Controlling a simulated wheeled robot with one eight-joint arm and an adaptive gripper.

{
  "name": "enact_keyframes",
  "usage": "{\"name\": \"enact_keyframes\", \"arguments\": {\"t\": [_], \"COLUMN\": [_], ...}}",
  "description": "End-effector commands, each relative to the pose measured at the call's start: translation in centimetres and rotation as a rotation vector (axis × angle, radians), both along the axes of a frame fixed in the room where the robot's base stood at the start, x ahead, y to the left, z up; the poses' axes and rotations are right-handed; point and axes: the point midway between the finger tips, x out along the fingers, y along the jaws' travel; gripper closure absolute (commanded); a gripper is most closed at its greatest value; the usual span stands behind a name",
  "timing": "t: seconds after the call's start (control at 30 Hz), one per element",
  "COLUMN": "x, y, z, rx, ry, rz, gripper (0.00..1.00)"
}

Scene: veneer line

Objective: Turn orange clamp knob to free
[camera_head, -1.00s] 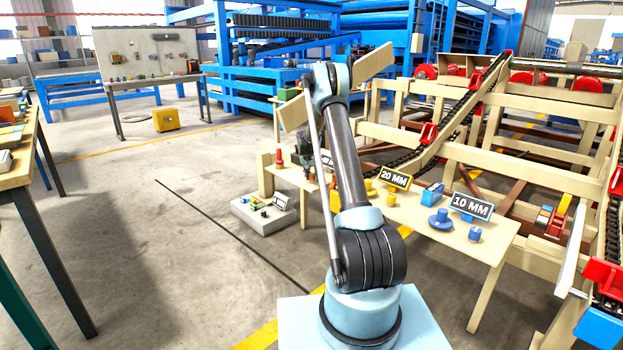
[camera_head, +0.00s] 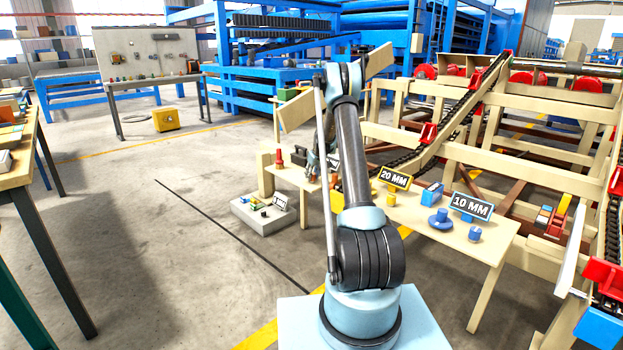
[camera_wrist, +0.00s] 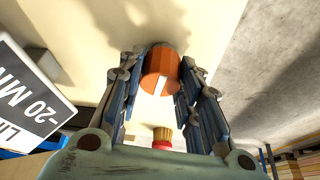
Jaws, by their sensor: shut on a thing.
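The orange clamp knob (camera_wrist: 161,68) is in the upper middle of the wrist view, against a pale tan surface. It is round and has a white stripe on its face, pointing down and slightly left. My gripper (camera_wrist: 164,75) has one finger on each side of the knob and is shut on it. In the head view my gripper (camera_head: 317,163) is low at the far left end of the tan bench, partly behind my arm. I cannot make out the orange knob there.
A red and brass piece (camera_wrist: 162,137) shows below the knob. On the bench (camera_head: 497,240) are a red piece (camera_head: 279,158), a 20 MM sign (camera_head: 396,178) and a 10 MM sign (camera_head: 472,206).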

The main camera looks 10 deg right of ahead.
Motion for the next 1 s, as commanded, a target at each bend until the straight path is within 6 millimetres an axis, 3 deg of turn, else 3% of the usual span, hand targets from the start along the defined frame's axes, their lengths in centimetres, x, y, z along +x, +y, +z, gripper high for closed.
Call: {"name": "enact_keyframes", "arguments": {"t": [0.4,0.97,1.0], "x": [-0.07,-0.09,-0.08], "y": [0.02,0.14,0.15], "z": [-0.02,-0.02,-0.03], "rx": [0.001,0.0,0.0], "ry": [0.001,0.002,0.002], "rz": [0.186,0.212,0.212], "gripper": [0.92,0.92,0.59]}}
